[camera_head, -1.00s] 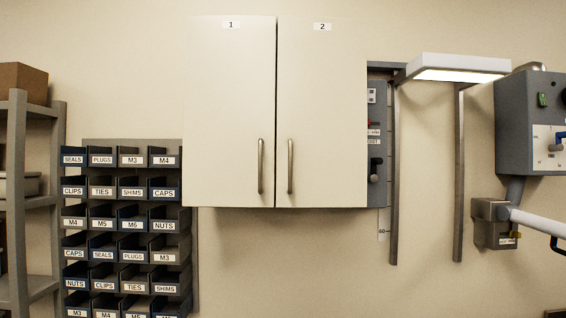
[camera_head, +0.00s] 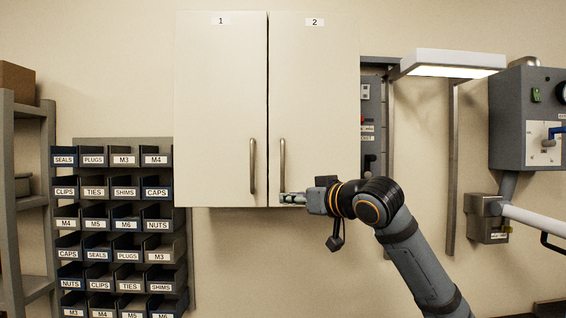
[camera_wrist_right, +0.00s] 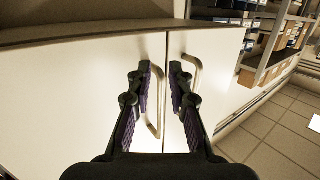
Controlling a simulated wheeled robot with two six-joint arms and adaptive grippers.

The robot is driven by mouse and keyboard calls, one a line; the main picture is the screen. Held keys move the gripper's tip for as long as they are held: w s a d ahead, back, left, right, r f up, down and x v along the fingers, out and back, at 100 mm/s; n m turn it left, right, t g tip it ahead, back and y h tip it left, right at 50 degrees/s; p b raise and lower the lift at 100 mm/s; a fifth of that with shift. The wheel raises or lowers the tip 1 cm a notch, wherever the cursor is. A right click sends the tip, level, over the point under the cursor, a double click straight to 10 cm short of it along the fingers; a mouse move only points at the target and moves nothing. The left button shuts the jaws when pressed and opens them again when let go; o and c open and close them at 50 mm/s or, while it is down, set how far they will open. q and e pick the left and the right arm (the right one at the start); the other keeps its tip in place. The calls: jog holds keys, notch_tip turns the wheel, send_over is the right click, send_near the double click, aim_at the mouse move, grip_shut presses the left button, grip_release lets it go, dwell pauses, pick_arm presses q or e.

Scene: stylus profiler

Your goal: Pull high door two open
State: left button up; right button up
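High door two (camera_head: 325,100) is the right-hand cream cabinet door, labelled 2, and it is closed. Its upright bar handle (camera_head: 282,160) sits near its lower left edge. My right gripper (camera_head: 287,198) comes in from the right at the handle's lower end. In the right wrist view, my right gripper's fingers (camera_wrist_right: 160,72) are apart. Door two's handle (camera_wrist_right: 160,100) shows in the gap between them; I cannot tell whether they touch it. My left gripper is not in view.
Door one (camera_head: 220,100), also closed, adjoins on the left with its own handle (camera_head: 252,165). Labelled bins (camera_head: 110,220) hang at lower left. A lamp (camera_head: 455,62) and a grey instrument box (camera_head: 525,115) are to the right. The wall below the cabinet is bare.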

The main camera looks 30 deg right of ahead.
jog(key=s+r+t, duration=0.1)
jog(key=s+r, duration=0.6)
jog(key=r, duration=0.2)
jog(key=w+p, duration=0.2)
jog(key=w, duration=0.1)
jog(key=w+p, duration=0.3)
jog(key=w, duration=0.1)
jog(key=w+p, duration=0.2)
jog(key=w, duration=0.2)
jog(key=shift+a+f+p, duration=0.2)
jog(key=shift+f+p, duration=0.1)
jog(key=shift+p, duration=0.05)
jog(key=shift+w, duration=0.1)
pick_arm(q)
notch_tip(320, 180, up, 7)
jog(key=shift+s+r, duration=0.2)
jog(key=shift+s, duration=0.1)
pick_arm(e)
jog(key=shift+f, duration=0.1)
jog(key=shift+c, duration=0.5)
grip_shut()
